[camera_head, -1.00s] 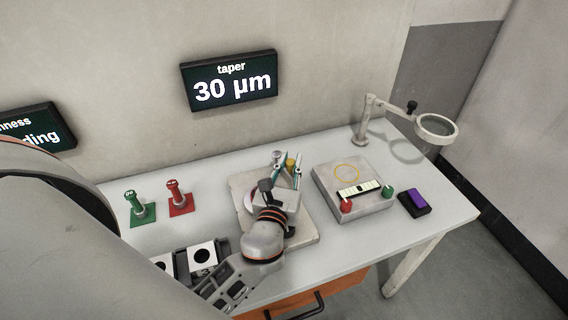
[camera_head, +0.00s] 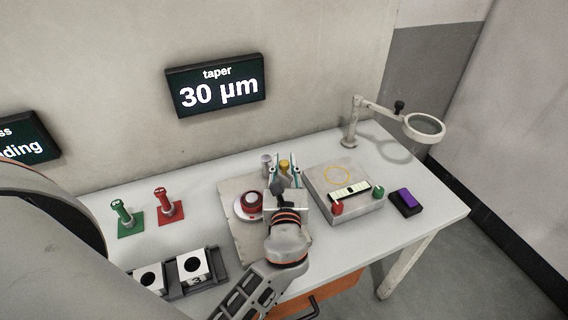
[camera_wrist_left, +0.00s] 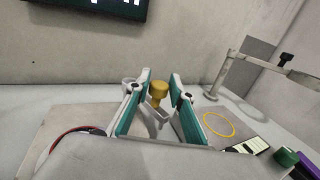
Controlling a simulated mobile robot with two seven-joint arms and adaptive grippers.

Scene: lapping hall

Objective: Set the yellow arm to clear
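The yellow arm shows as a yellow knob (camera_head: 285,165) at the back of the pale machine plate (camera_head: 236,191). In the left wrist view, the yellow knob (camera_wrist_left: 159,91) stands above a grey metal piece, centred between my fingers. My left gripper (camera_head: 287,172) is open, with one teal-lined finger on each side of the knob. In the wrist view, gaps show between the knob and both fingers of the gripper (camera_wrist_left: 159,80). The lower part of the arm is largely hidden by my gripper. My right gripper is not in view.
A red and white round part (camera_head: 250,204) sits left of my gripper. A grey box (camera_head: 354,206) with red and green knobs stands right of it. A magnifier (camera_head: 424,125) is at the back right. Red (camera_head: 168,205) and green (camera_head: 126,217) handles stand left. A wall screen (camera_head: 217,86) reads "taper 30 µm".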

